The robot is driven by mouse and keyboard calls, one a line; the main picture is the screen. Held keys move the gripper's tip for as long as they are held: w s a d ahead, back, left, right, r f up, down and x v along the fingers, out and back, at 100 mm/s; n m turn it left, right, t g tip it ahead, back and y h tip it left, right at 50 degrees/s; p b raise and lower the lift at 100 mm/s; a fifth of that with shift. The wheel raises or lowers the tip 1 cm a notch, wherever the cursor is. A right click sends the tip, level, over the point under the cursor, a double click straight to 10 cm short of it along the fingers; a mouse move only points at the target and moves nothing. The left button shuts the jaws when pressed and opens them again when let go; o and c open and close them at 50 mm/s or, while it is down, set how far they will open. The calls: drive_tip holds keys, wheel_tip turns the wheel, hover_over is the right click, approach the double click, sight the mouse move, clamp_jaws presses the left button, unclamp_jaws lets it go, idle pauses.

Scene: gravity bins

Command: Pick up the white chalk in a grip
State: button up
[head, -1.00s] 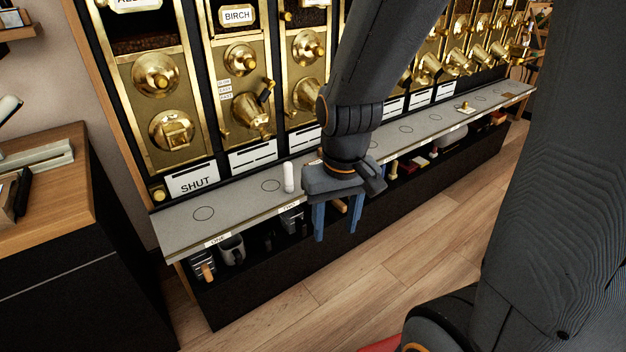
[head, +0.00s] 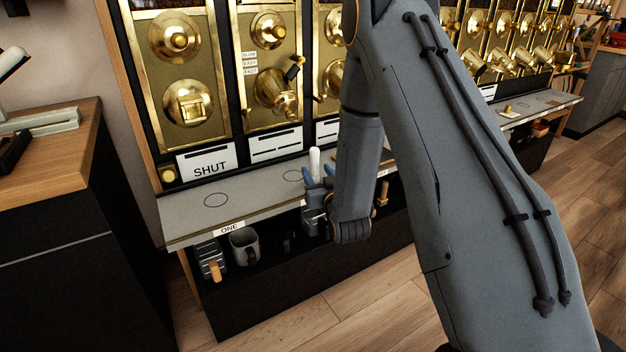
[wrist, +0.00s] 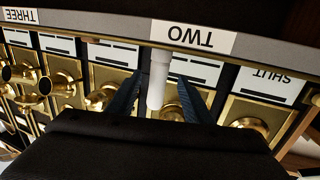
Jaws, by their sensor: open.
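The white chalk (head: 315,162) stands upright on the grey ledge (head: 260,200), close to the ledge label TWO in the wrist view. The chalk (wrist: 158,82) also shows in the wrist view, upside down, between the two blue fingers. My gripper (head: 320,178) is open and low at the ledge's front edge, pointing towards the dispensers. In the wrist view its fingertips (wrist: 160,77) lie to either side of the chalk, with gaps visible. Whether the chalk is fully between them in depth I cannot tell. My arm hides part of the ledge.
Brass dispensers (head: 270,90) rise behind the ledge. Below it, an open shelf holds a grey mug (head: 244,246) and a wooden-handled scoop (head: 212,264). A dark cabinet with a wooden top (head: 60,152) stands at left. The floor in front is clear.

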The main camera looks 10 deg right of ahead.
sight(311, 158)
drive_tip(key=shift+w+f+t, duration=0.1)
drive_tip(key=shift+w+t, duration=0.2)
drive_tip(key=shift+w, duration=0.05)
drive_tip(key=w, duration=0.5)
drive_tip(key=w+b, duration=0.1)
drive_tip(key=w, duration=0.1)
drive_tip(key=shift+w+a+r, duration=0.1)
drive_tip(key=shift+w+r, duration=0.05)
drive_tip(key=shift+r, duration=0.2)
drive_tip(key=shift+c, duration=0.4)
clamp_jaws()
